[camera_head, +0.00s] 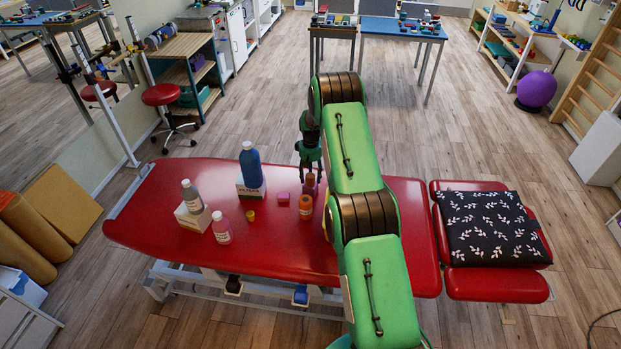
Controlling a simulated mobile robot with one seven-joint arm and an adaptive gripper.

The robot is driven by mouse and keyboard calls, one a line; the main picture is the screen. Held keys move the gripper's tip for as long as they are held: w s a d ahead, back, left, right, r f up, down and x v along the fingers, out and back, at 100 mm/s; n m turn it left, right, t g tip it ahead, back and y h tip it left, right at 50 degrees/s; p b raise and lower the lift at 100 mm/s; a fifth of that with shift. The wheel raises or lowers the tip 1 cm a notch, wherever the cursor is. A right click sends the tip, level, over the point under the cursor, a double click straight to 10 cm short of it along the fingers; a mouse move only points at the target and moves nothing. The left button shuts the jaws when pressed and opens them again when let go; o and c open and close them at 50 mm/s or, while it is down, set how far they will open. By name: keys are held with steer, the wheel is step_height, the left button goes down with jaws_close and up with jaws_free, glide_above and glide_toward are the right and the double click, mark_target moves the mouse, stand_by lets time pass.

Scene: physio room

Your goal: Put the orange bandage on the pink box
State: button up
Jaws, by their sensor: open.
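The pink box (283,197) is a small pink block lying on the red treatment table (150,215). Just right of it stands an orange cylinder (305,208) with a pale band. Behind that is another small orange piece (310,179) above or on a dark purplish object (309,190). I cannot tell for certain which orange thing is the bandage. My gripper (309,168) points down above the rear orange piece, open, its fingers close to it. Whether they touch it is too small to tell. My green arm covers the table to the right.
A blue bottle (251,165) stands on a white box (250,191). A grey bottle (191,194) stands on another box (190,220), with a pink bottle (221,229) beside it. The table's front is clear.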

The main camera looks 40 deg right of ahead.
mark_target(310, 175)
step_height(310, 175, up, 11)
steer(key=shift+f, duration=0.2)
stand_by(0.3)
stand_by(0.5)
